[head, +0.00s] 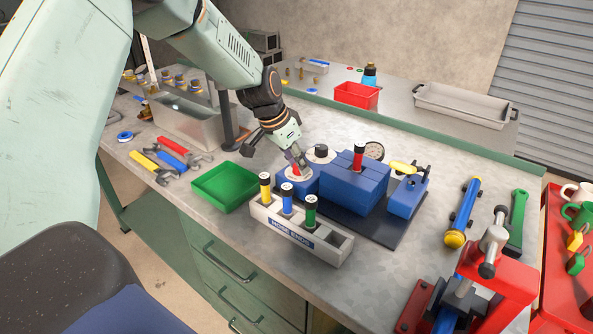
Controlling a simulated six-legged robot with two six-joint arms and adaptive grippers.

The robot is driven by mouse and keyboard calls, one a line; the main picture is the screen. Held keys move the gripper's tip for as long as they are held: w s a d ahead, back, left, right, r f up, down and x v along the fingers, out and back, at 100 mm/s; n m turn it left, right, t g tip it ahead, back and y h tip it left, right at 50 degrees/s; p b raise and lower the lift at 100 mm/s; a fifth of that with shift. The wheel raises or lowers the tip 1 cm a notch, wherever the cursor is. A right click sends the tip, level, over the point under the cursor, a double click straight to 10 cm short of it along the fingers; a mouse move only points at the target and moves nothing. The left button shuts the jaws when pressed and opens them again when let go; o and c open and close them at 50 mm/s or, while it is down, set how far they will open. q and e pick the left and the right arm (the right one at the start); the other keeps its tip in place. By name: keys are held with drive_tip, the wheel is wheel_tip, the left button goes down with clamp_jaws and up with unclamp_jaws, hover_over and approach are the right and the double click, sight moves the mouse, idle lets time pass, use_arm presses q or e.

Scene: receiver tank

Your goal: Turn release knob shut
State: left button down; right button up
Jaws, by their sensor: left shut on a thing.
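The blue receiver tank unit (345,192) stands on a dark base plate on the grey workbench. At its left is a round blue part with a pale disc on top, and a small red release knob (296,170) shows there. My left gripper (299,163) reaches down from the upper left and is shut on the release knob, hiding much of it. The knob's exact angle cannot be told. A red-banded hose end with a black top (358,158) stands upright on the blue block. My right gripper is out of view.
A hose-ends rack (322,250) with yellow, blue and green ends stands in front of the tank. A green tray (224,187) lies left of it. A dial gauge (374,151) is behind. A red vise (490,275) stands front right. Some bare bench lies right of the tank.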

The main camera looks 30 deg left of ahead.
use_arm(q)
drive_tip(key=shift+w+f+m+h+b, duration=0.15)
drive_tip(key=shift+m+h+b, duration=0.25)
drive_tip(key=shift+m+b, duration=0.7)
drive_tip(key=shift+a+m+g+b, duration=0.1)
drive_tip(key=shift+m+g+b, duration=0.35)
drive_tip(key=shift+m, duration=0.45)
drive_tip(key=shift+m+g+h, duration=0.25)
drive_tip(key=shift+m+h, duration=0.25)
drive_tip(key=shift+m, duration=0.4)
drive_tip(key=m+g, duration=0.1)
drive_tip(key=m, duration=0.1)
drive_tip(key=shift+m, duration=0.3)
drive_tip(key=shift+w+m+g+h, duration=0.15)
drive_tip(key=shift+m+g, duration=0.25)
drive_tip(key=shift+m, duration=0.6)
drive_tip(key=shift+m+g+h, duration=0.25)
drive_tip(key=shift+m+g, duration=0.15)
drive_tip(key=shift+m, duration=0.6)
drive_tip(key=c, duration=1)
unclamp_jaws()
